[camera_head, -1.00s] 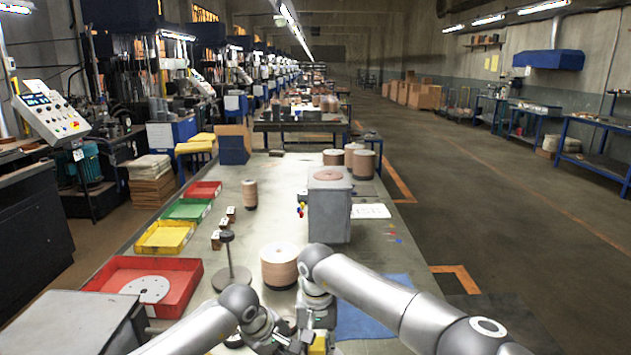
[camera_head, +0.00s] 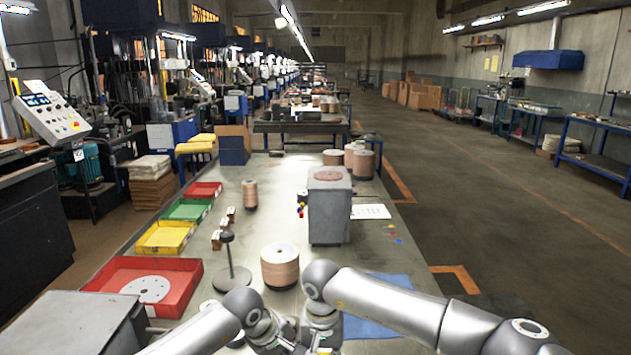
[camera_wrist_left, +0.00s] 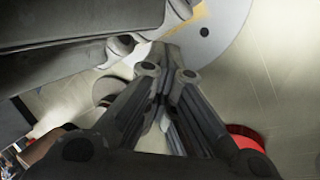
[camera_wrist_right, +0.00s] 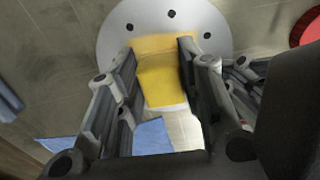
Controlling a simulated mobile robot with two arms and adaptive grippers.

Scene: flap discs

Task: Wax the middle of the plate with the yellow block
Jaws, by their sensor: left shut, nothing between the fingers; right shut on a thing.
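The yellow block (camera_wrist_right: 162,82) is between the fingers of my right gripper (camera_wrist_right: 160,62), which is shut on it. The grey round plate (camera_wrist_right: 165,20) with dark holes lies just beyond the block in the right wrist view; whether they touch I cannot tell. The plate also shows at the top of the left wrist view (camera_wrist_left: 222,28), with a yellow edge beside my fingers. My left gripper (camera_wrist_left: 168,62) is shut and empty, close beside the plate and the right gripper. In the head view my arms hide the plate and most of the block.
A disc stack (camera_head: 280,268) and a post on a round base (camera_head: 231,279) stand ahead. A red tray (camera_head: 190,284) holding a disc is at left. A grey box (camera_head: 329,215) stands farther back.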

